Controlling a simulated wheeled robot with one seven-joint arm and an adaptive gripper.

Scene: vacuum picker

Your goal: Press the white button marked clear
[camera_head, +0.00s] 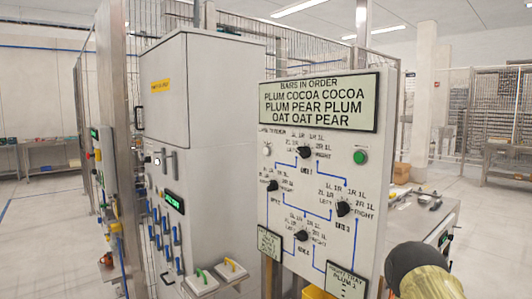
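A white upright panel (330,230) stands right of centre. A small round white button (266,150) sits at its upper left, under small lettering that I cannot read clearly. Another round white spot (157,161) shows on the grey cabinet (205,110); I cannot tell if it is a button. No "clear" marking is legible on either. A green button (360,157) is at the panel's upper right. My gripper's fingers are not in view.
The panel has several black knobs (303,152) joined by blue lines, and a display (318,101) listing bars in order. Left is a narrow control box (102,160) with coloured buttons. Blue-handled levers (165,228) line the cabinet. A bench (425,215) stands behind right.

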